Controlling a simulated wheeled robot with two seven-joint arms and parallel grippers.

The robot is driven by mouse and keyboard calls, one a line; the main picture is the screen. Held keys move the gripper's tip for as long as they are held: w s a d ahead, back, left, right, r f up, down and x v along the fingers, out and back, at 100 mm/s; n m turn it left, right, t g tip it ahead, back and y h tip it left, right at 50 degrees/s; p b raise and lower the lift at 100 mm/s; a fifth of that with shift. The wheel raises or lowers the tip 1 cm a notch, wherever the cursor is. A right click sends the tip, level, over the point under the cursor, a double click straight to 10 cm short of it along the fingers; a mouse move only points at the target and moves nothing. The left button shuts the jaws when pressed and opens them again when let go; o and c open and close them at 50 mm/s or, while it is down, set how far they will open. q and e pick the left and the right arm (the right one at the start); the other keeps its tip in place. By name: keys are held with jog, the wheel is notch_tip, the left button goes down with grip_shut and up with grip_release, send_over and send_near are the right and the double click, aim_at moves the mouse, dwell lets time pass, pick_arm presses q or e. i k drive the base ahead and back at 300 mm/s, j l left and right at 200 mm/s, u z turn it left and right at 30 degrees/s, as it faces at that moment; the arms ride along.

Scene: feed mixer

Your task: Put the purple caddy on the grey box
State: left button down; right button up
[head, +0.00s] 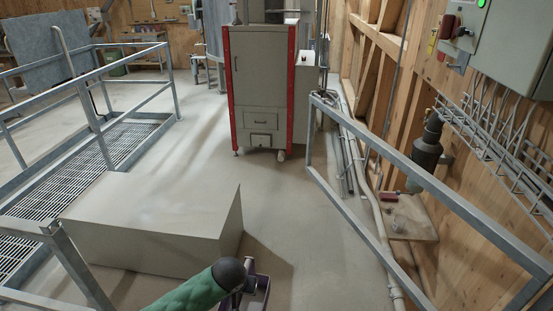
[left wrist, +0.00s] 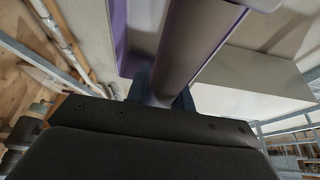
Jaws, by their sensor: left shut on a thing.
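The grey box (head: 150,205) is a large plain block on the floor at the left in the head view. Its pale top is bare. My left gripper (left wrist: 160,88) is shut on the handle of the purple caddy (left wrist: 190,35). The caddy (head: 262,288) also shows in part at the bottom edge of the head view, just right of the box's near right corner. The green sleeve and dark wrist of my left arm hide part of it. The grey box (left wrist: 255,80) lies to the right of the caddy in the left wrist view. My right gripper is not in view.
A metal railing (head: 125,95) and grating stand left of the box. Another slanted rail (head: 400,190) is at the right, by pipes and the wooden wall. A grey cabinet with red edges (head: 262,85) stands behind. The floor between them is clear.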

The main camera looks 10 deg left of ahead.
aim_at(194, 204)
jog(key=i+u, duration=0.15)
jog(key=i, duration=0.65)
jog(key=i+l+u, duration=0.15)
jog(key=i, duration=0.65)
jog(key=i+u, duration=0.3)
jog(key=i, duration=0.15)
jog(key=i+l+u, duration=0.1)
jog(key=i+u, duration=0.2)
jog(key=i+l+u, duration=0.3)
jog(key=i, duration=0.25)
jog(key=j+u, duration=0.2)
jog(key=l, duration=0.1)
